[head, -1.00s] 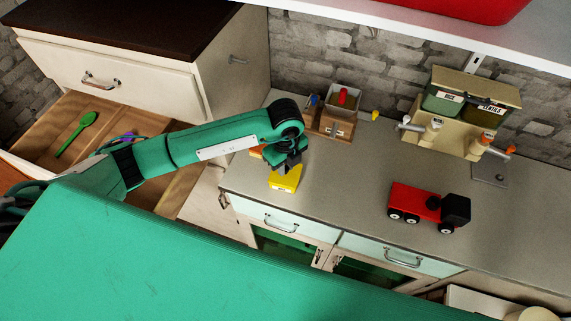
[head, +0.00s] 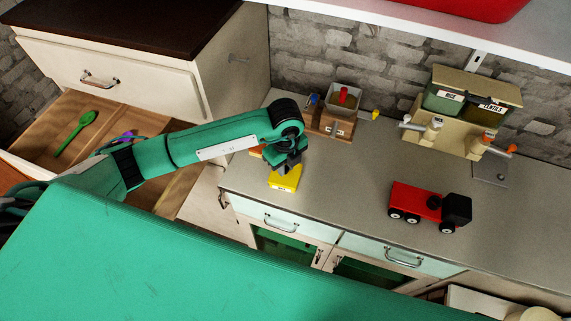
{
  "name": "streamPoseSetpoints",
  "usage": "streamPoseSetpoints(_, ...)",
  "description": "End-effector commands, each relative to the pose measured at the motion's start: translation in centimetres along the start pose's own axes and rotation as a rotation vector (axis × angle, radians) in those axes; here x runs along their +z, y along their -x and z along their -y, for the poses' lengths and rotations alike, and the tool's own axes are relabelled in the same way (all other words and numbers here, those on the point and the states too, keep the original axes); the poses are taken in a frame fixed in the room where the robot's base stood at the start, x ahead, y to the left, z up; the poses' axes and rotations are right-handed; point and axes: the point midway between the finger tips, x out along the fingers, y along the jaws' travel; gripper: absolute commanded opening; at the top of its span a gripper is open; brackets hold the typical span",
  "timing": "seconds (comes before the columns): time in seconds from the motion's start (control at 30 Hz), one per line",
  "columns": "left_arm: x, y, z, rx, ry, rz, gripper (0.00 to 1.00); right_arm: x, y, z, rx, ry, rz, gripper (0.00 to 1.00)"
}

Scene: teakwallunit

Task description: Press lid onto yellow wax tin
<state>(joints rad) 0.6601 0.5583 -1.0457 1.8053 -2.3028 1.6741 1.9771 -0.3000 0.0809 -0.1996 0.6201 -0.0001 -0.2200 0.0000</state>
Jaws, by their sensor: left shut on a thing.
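The yellow wax tin (head: 284,179) stands on the grey counter near its front left edge, with a small label on its front. My left gripper (head: 288,166) points down right at the top of the tin. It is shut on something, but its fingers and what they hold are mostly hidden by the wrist. I cannot make out the lid as a separate piece, nor whether it sits flat on the tin. My right gripper is not in view.
A red and black toy truck (head: 428,206) stands on the counter to the right. A wooden box-like grinder (head: 332,124) and a dispenser (head: 441,138) stand along the brick wall. An open drawer (head: 60,118) with a green spoon (head: 77,133) is at left. The middle counter is clear.

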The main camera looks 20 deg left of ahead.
Motion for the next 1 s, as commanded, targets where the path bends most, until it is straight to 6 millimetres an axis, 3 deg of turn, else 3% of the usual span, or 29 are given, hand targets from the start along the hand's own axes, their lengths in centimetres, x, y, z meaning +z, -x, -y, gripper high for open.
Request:
streamPoseSetpoints(0.47, 0.01, -0.02, 0.02, 0.0, 0.0, 0.0, 0.0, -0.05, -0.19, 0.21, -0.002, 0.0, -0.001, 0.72)
streamPoseSetpoints(0.5, 0.01, -0.02, 0.02, 0.0, 0.0, 0.0, 0.26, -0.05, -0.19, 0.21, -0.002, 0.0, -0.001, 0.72)
streamPoseSetpoints(0.6, 0.01, -0.02, 0.02, 0.0, 0.0, 0.0, 0.43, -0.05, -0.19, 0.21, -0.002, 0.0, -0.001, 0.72)
streamPoseSetpoints(0.8, 0.01, -0.03, 0.01, 0.0, 0.0, 0.0, 0.43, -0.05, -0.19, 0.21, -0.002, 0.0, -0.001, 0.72)
streamPoseSetpoints(0.9, 0.01, -0.04, 0.01, 0.0, 0.0, 0.0, 0.63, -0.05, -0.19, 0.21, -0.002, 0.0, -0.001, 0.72)
streamPoseSetpoints(1.0, 0.01, -0.04, 0.01, 0.0, 0.0, 0.0, 0.65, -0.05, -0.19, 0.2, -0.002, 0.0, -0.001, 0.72)
